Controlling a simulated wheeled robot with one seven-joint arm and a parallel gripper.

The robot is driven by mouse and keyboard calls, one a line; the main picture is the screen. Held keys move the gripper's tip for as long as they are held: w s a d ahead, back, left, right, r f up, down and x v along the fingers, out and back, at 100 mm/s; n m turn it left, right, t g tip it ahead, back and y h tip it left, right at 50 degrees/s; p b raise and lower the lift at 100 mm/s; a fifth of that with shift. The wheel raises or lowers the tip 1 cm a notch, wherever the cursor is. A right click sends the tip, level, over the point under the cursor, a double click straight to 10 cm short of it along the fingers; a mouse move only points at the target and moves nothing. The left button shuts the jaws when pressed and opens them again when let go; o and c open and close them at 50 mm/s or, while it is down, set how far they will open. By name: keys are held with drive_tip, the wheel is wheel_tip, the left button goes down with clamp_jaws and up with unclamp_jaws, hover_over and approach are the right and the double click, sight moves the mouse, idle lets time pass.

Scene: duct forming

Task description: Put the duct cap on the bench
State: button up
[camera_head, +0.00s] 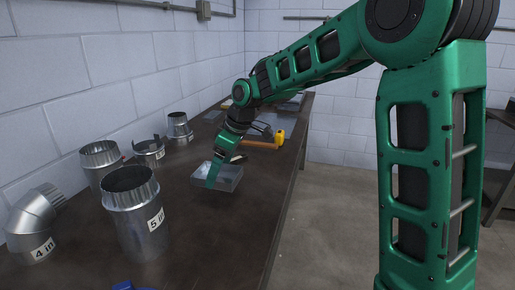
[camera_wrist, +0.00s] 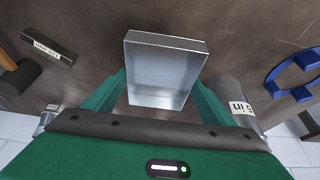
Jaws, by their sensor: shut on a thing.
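The duct cap (camera_head: 228,178) is a shallow, shiny rectangular metal box on or just above the dark bench (camera_head: 215,235). In the wrist view the cap (camera_wrist: 165,72) sits between the two green fingers, with its broad face toward the camera. My gripper (camera_head: 220,172) reaches down over the bench and is shut on the cap, one finger on each side. In the wrist view my gripper (camera_wrist: 161,82) holds it near its middle. I cannot tell whether the cap's underside touches the bench.
A 5 in duct (camera_head: 138,225), a 4 in elbow (camera_head: 35,222), and several metal collars (camera_head: 150,153) stand along the wall side. A yellow tape measure (camera_head: 280,136) and an orange-handled tool (camera_head: 260,145) lie beyond the cap. A blue object (camera_wrist: 292,75) lies on the bench. The bench's right front is bare.

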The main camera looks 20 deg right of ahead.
drive_tip(key=d+f, duration=0.2)
drive_tip(key=d, duration=0.1)
drive_tip(key=w+d+f, duration=0.1)
drive_tip(key=d+f, duration=0.1)
drive_tip(key=d, duration=0.2)
drive_tip(key=d+f, duration=0.2)
drive_tip(key=d, duration=0.2)
drive_tip(key=shift+w+d+f, duration=0.1)
drive_tip(key=shift+w+f, duration=0.1)
drive_tip(key=shift+f, duration=2.25)
drive_tip(key=shift+f, duration=0.1)
drive_tip(key=o, duration=1.1)
drive_tip(key=v, duration=1.2)
